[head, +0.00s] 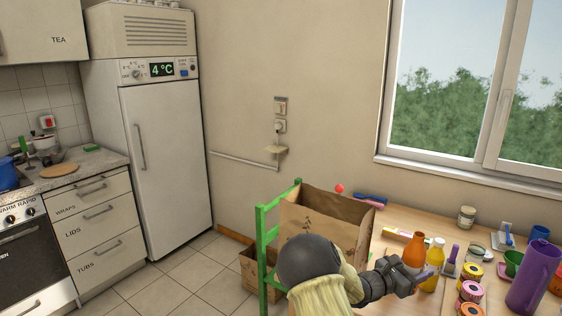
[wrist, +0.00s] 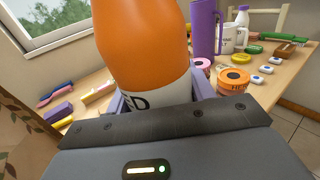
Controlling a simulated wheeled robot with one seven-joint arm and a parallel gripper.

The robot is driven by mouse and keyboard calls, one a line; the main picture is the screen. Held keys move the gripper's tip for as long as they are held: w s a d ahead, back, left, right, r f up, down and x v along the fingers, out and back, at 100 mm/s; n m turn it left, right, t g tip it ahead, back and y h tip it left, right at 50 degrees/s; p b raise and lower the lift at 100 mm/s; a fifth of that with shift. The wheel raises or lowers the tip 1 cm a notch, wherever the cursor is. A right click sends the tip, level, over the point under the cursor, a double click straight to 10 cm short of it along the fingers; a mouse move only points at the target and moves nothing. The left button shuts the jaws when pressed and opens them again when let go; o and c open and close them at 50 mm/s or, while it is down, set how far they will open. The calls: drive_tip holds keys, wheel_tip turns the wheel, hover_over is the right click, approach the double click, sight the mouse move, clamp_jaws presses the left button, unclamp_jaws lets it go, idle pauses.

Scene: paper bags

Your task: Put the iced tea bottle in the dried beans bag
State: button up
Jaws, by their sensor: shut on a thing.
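My gripper (head: 416,277) is shut on an orange bottle with a white label (wrist: 145,40). A large open brown paper bag with a leaf print (head: 318,215) stands left of my gripper. A smaller brown bag (head: 250,270) stands lower, behind a green frame. I see no readable name on either bag.
A yellow bottle (head: 435,258) stands close to the held bottle. Several tins (head: 470,291), a purple jug (head: 533,278) and cups crowd the table's right side. A green frame (head: 262,240) stands at the table's left end. The table is clearer near the window wall.

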drive_tip(key=s+a+f+n+t+y, duration=0.3)
drive_tip(key=a+f+n+t+y, duration=0.3)
drive_tip(key=a, duration=0.6)
drive_tip(key=s+a+f+n+t+y, duration=0.2)
drive_tip(key=a+f+n+t+y, duration=0.25)
drive_tip(key=a+f, duration=0.5)
drive_tip(key=s+a+n+y+p, duration=0.1)
drive_tip(key=s+n+y+p, duration=0.2)
drive_tip(key=p, duration=1)
drive_tip(key=s+y, duration=0.3)
drive_tip(key=shift+s+a+r+t, duration=0.3)
drive_tip(key=shift+r+t, duration=0.05)
drive_tip(key=shift+r, duration=0.05)
